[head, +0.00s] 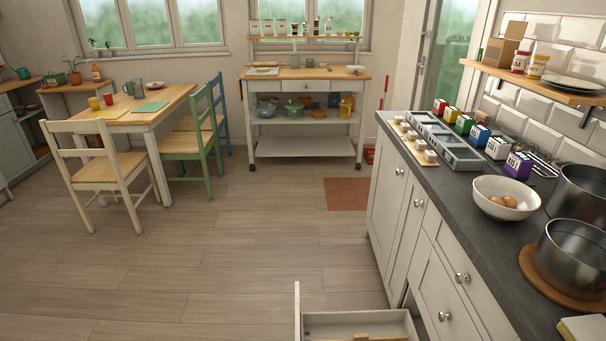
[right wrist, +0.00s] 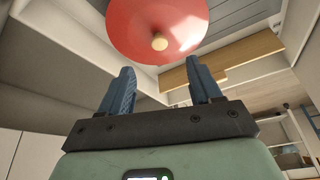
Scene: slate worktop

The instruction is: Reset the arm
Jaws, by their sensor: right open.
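My right gripper (right wrist: 160,76) shows in the right wrist view, with its two blue fingers spread apart and nothing between them. A round red lid-like thing (right wrist: 185,22) with a small wooden knob (right wrist: 160,42) is just beyond the fingertips, cut off by the top edge. I cannot tell how far it is from them. Neither of my arms shows in the head view, and my left gripper is in no view.
An open drawer (head: 299,318) juts from the counter at the bottom of the head view. A wooden strip (right wrist: 235,62) lies beyond my right fingers. The slate worktop (head: 450,196) holds a bowl with eggs (head: 504,197) and pots.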

